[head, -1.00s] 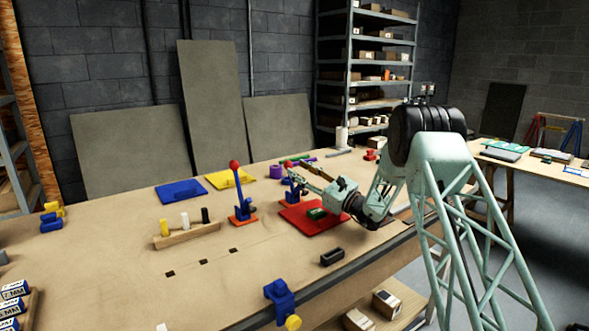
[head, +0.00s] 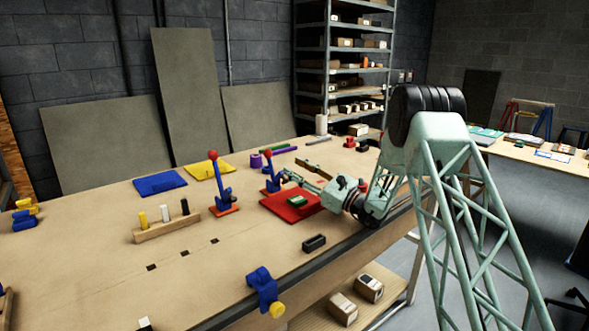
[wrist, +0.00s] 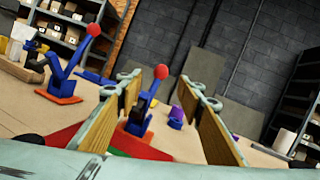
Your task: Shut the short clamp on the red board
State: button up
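The short clamp (head: 270,179) stands at the back left edge of the red board (head: 281,205). It has a blue body, an orange base and a red ball on its raised handle. In the wrist view the short clamp (wrist: 137,119) shows between my two finger pads, its red ball near fingertip height. My gripper (head: 298,171) is open beside the clamp, and no contact is visible; it also shows in the wrist view (wrist: 165,80). A green block (head: 297,201) lies on the red board, partly hidden by my gripper in the wrist view.
A taller blue clamp (head: 222,190) with a red ball stands to the left. A black block (head: 314,243) sits near the front edge. The table middle is mostly clear.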

jog(key=s+a+r+n+g, duration=0.3)
jog(key=s+r, duration=0.2)
jog(key=s, duration=0.4)
jog(key=s+a+r+n+g+h, duration=0.1)
jog(key=s+a+r+n+g, duration=0.15)
jog(key=s+r, duration=0.45)
jog(key=s+a+r+n+g, duration=0.2)
jog(key=s+n+g, duration=0.2)
jog(key=s, duration=0.8)
jog(key=s+d+r+n+g+h, duration=0.1)
jog(key=s+d+n+h, duration=0.15)
jog(key=s, duration=0.85)
jog(key=s+d+r+n+g+h, duration=0.1)
jog(key=s+d+n+g+h, duration=0.15)
jog(key=s, duration=0.85)
jog(key=s+d+f+n+t+h, duration=0.2)
jog(key=s+d+n+h, duration=0.2)
jog(key=s+d, duration=0.8)
jog(key=s+d+f+n+t+h, duration=0.2)
jog(key=s+d+h, duration=0.4)
jog(key=s+d, duration=0.6)
jog(key=shift+s+f+n+t+h, duration=0.4)
jog(key=shift+s+n, duration=0.45)
jog(key=shift+s, duration=1.4)
jog(key=shift+o, duration=0.2)
jog(key=shift+d, duration=0.1)
